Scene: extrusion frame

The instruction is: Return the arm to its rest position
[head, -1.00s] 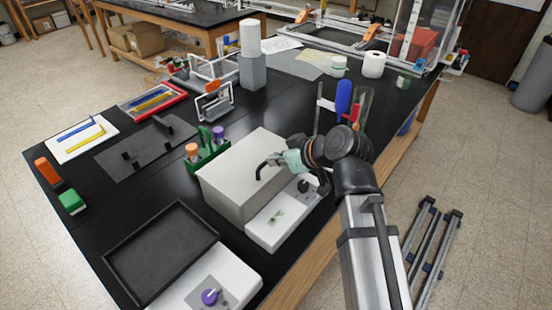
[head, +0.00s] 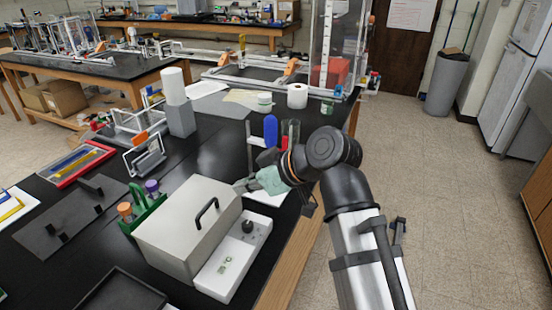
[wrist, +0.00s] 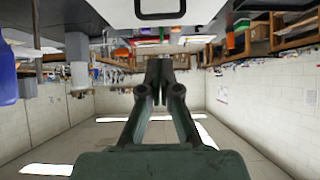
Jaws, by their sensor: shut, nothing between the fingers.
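My gripper (head: 240,186) is beside the far right corner of the grey box's lid, above the table. In the wrist view its two green-grey fingers meet at the tips (wrist: 159,66), shut and empty. The grey box (head: 168,240) has a black handle (head: 207,212) on top; the handle also shows at the top edge of the wrist view (wrist: 160,14), apart from the fingers. I cannot tell in the head view how high the gripper is over the table. My arm reaches in from the lower right of the head view.
A white panel with a black knob (head: 247,227) adjoins the box. A green rack with capped tubes (head: 148,208) stands to its left. A blue object (head: 270,131) stands just behind my gripper. Open floor lies right of the table.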

